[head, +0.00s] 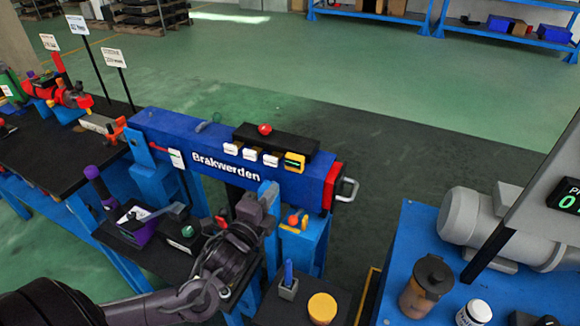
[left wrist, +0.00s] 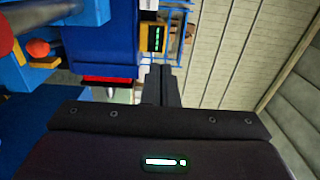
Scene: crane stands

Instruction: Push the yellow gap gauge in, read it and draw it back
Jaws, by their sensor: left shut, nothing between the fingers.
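The yellow gap gauge (head: 294,161) is a small yellow-framed block with a dark, green-lit display on the front of the blue beam lettered "Brakwerden" (head: 226,166). It is at the right end of a row with several white blocks (head: 250,154). It also shows in the left wrist view (left wrist: 153,40), its display lit green but too small to read. My left gripper (head: 264,200) is in front of the beam, below the gauge. In the left wrist view its fingers (left wrist: 161,84) are shut and empty, with the gauge past their tips; a gap shows between. My right gripper is not in view.
A red button (head: 264,129) sits on a black box on the beam. A red end cap with a metal handle (head: 346,189) closes its right end. Blue posts stand in front. A blue bench (head: 412,235) with a motor, bottle and jar stands right.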

